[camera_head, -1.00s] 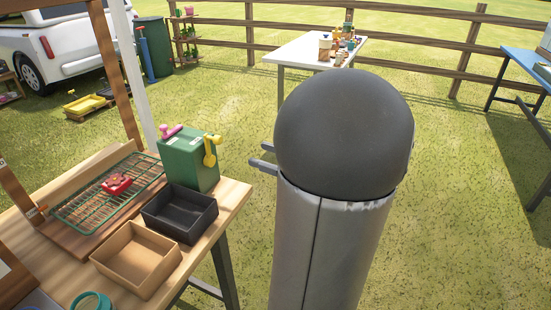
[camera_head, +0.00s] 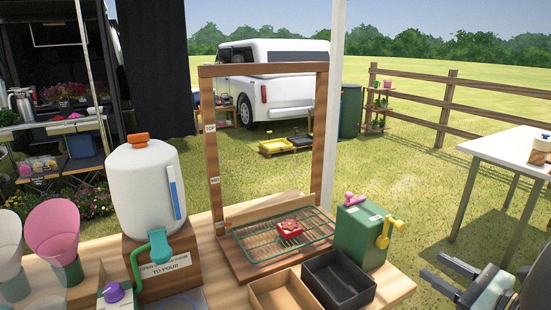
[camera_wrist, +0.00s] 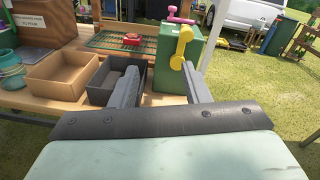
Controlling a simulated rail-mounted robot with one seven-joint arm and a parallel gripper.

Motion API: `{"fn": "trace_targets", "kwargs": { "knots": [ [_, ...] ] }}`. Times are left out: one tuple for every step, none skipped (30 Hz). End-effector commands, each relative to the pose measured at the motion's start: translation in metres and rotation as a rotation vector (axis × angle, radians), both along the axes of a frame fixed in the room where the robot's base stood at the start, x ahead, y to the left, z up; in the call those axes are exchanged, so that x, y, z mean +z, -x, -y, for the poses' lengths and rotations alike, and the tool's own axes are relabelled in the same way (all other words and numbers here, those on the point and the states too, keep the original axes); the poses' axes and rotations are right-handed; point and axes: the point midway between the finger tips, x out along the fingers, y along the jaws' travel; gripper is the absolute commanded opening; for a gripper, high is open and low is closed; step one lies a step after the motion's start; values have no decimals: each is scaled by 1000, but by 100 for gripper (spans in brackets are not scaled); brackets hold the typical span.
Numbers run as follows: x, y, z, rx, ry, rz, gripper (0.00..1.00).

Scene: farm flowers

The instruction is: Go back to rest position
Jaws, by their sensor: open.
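My gripper (camera_wrist: 160,80) is open and empty in the wrist view, with its two fingers spread apart. The front of the work table, with a black box and a green box, lies beyond the fingers. In the head view my gripper (camera_head: 438,282) shows at the lower right, off the table's right end and over the grass. Nothing is between the fingers.
The wooden table (camera_head: 398,285) holds a green box (camera_head: 360,238) with a yellow handle, a black tray (camera_head: 340,285), a cardboard tray (camera_head: 283,296), a wire rack (camera_head: 262,240) with a red item (camera_head: 290,229), and a white dispenser (camera_head: 142,190). A white table (camera_head: 510,150) stands right.

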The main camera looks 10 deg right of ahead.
Motion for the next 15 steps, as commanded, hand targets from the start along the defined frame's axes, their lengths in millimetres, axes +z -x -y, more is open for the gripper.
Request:
{"fn": "trace_targets", "kwargs": {
  "knots": [
    [6, -7, -27, 89, 47, -33, 42],
    [6, -11, -46, 153, 85, -58, 42],
    [4, -13, -74, 253, 149, -95, 42],
    [3, -12, -97, 338, 209, -121, 42],
    [0, -10, -120, 431, 276, -148, 42],
    [-3, -3, -151, 566, 380, -177, 42],
    [-5, 5, -172, 674, 471, -194, 42],
    [-8, 16, -192, 792, 574, -205, 42],
    [-12, 31, -213, 944, 715, -208, 42],
    [-14, 42, -224, 1054, 825, -201, 42],
    [-16, 52, -233, 1162, 935, -186, 42],
    [-18, 65, -240, 1295, 1081, -156, 42],
    [-18, 72, -243, 1390, 1190, -126, 42],
    [-17, 78, -245, 1474, 1292, -91, 42],
    [-16, 83, -245, 1577, 1421, -40, 42]
  ]
}}
